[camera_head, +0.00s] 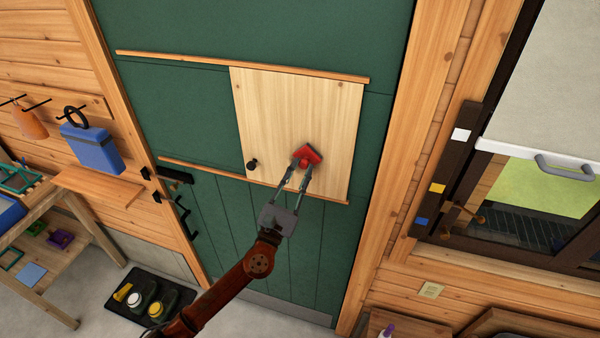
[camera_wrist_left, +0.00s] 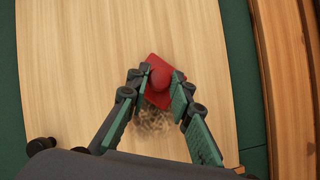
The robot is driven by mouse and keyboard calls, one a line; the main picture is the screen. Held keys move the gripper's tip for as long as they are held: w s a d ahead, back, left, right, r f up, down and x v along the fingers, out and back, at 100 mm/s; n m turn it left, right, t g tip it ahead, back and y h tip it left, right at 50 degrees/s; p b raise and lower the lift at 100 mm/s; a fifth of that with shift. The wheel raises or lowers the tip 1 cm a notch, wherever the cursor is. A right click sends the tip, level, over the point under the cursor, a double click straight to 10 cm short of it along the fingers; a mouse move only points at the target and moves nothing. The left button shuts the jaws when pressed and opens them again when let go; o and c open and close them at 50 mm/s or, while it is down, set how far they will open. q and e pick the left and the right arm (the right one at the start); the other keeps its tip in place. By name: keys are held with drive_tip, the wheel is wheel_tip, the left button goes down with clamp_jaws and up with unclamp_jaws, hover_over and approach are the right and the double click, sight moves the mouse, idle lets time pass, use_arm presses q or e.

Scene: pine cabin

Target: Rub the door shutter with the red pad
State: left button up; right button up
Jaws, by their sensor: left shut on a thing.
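The door shutter (camera_head: 285,110) is a pale wooden panel between two wooden rails on the green door, with a black knob (camera_head: 252,165) at its lower left. My left gripper (camera_head: 299,172) is shut on the red pad (camera_head: 309,153), at the lower middle of the shutter. In the left wrist view the red pad (camera_wrist_left: 163,72) has a round red grip between the fingers (camera_wrist_left: 160,88) and lies against or very near the wood (camera_wrist_left: 90,60). A dark smudgy patch (camera_wrist_left: 152,122) shows on the wood just below the pad. My right gripper is not in view.
The upper rail (camera_head: 240,66) and lower rail (camera_head: 250,181) border the shutter. A black door handle (camera_head: 174,175) is at the left. A window (camera_head: 535,190) is at the right.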

use_arm(q)
drive_tip(key=shift+w+a+f+b, duration=0.15)
drive_tip(key=shift+a+b, duration=0.1)
drive_tip(key=shift+a, duration=0.15)
drive_tip(key=shift+w+a+f+b, duration=0.1)
drive_tip(key=shift+w+a+b, duration=0.05)
drive_tip(key=shift+a+b, duration=0.15)
drive_tip(key=shift+a+f+b, duration=0.65)
drive_tip(key=shift+f+b, duration=3.1)
drive_tip(key=shift+f, duration=0.15)
drive_tip(key=r+p, duration=0.7)
drive_tip(key=r, duration=0.1)
drive_tip(key=shift+w+a+r, duration=0.1)
drive_tip(key=shift+w+r, duration=0.1)
drive_tip(key=shift+w, duration=0.1)
drive_tip(key=shift+s+f, duration=0.1)
